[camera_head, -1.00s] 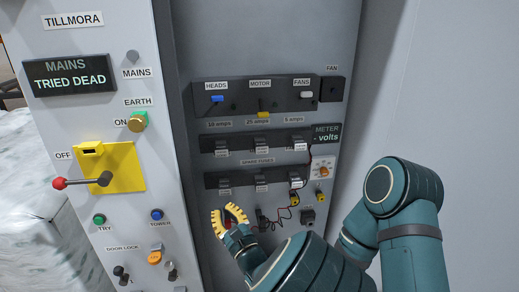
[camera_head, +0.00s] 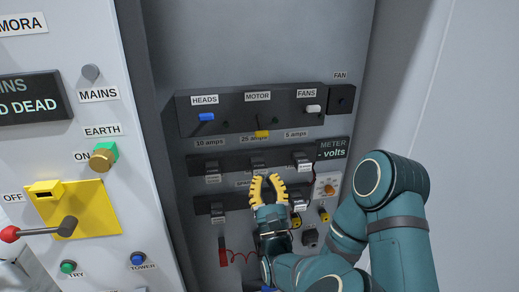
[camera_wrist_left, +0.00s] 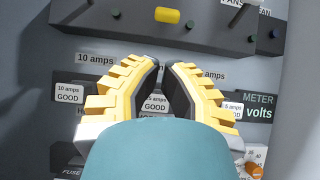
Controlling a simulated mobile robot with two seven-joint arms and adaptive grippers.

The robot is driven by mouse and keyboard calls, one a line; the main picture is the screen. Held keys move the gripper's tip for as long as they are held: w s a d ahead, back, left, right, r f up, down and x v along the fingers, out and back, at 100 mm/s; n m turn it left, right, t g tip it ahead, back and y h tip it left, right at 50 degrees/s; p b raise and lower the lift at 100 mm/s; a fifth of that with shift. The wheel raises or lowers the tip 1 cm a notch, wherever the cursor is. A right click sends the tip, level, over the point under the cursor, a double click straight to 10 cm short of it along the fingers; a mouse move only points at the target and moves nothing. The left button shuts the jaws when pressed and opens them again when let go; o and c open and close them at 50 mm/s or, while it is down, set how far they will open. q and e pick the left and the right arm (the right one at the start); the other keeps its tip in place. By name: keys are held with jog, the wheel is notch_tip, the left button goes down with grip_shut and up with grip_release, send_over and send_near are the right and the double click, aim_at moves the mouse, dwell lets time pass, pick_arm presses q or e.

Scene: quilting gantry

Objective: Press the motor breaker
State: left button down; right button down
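The motor breaker is a yellow-tipped toggle (camera_head: 262,134) under the MOTOR label, on the upper dark strip of the panel. It points down. In the wrist view its yellow tip (camera_wrist_left: 167,15) shows at the top, straight beyond the fingertips. My left gripper (camera_head: 266,180) has yellow toothed fingers and is below the breaker, in front of the fuse rows, not touching it. In the wrist view the left gripper (camera_wrist_left: 161,66) has a narrow gap between its fingertips, with nothing held. The fingers cover part of the middle fuses. My right gripper is not in view.
The blue HEADS toggle (camera_head: 206,117) and white FANS toggle (camera_head: 313,108) flank the motor breaker. A red-knobbed lever (camera_head: 40,231) projects from the left cabinet. The space before the upper panel is clear.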

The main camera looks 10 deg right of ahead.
aim_at(260, 125)
pick_arm(q)
jog(key=p+x, duration=0.1)
jog(key=x, duration=0.9)
jog(key=shift+f+p, duration=0.1)
jog(key=shift+p, duration=0.2)
